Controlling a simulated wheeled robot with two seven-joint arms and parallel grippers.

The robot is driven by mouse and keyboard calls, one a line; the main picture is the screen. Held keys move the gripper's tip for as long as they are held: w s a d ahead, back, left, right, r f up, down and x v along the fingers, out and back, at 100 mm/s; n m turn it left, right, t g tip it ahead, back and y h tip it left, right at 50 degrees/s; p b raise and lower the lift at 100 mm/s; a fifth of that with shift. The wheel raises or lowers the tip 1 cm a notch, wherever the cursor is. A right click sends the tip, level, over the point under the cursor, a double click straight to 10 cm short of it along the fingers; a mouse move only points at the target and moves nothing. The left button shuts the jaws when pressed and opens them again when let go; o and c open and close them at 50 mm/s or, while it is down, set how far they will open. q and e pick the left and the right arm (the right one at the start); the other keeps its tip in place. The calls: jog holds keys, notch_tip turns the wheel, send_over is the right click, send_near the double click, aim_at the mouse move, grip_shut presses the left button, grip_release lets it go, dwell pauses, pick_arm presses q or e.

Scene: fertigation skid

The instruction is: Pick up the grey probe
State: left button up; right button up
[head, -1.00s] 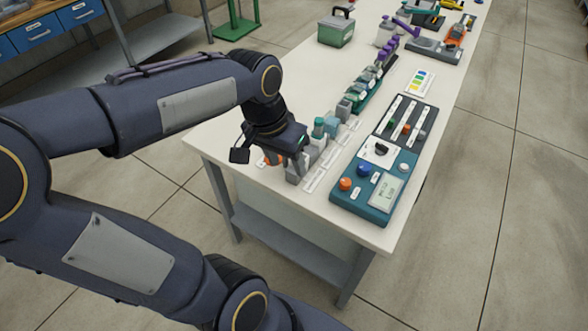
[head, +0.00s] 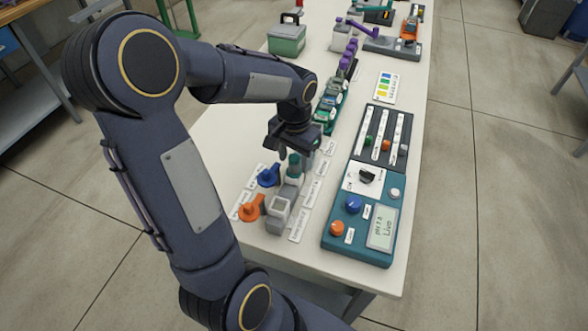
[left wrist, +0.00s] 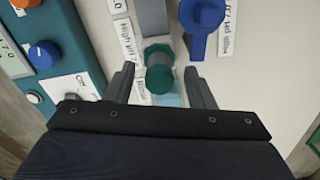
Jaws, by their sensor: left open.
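I cannot clearly pick out the grey probe. Grey block-shaped pieces (head: 278,208) stand near the front left of the bench, and one shows in the left wrist view (left wrist: 153,18). A teal-capped cylinder (head: 294,162) stands just behind them. My left gripper (head: 291,145) is low over the bench at this cylinder, open. In the left wrist view the teal-capped cylinder (left wrist: 159,70) lies between the two fingers, with gaps on both sides. Something pale blue and clear shows beneath it. My gripper hides part of the row behind. My right gripper is not in view.
A blue valve handle (head: 268,176) and an orange one (head: 251,207) sit left of the row. A teal control panel (head: 349,236) with knobs and display is on the right. A green rack (head: 329,108) with purple-topped items stands behind. Labels lie along the row.

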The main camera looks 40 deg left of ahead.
pick_arm(q)
grip_shut()
dwell(0.3)
jog(key=shift+r, duration=0.1)
notch_tip(320, 180, up, 11)
jog(key=p, duration=0.2)
jog(key=shift+r, duration=0.1)
dwell(0.3)
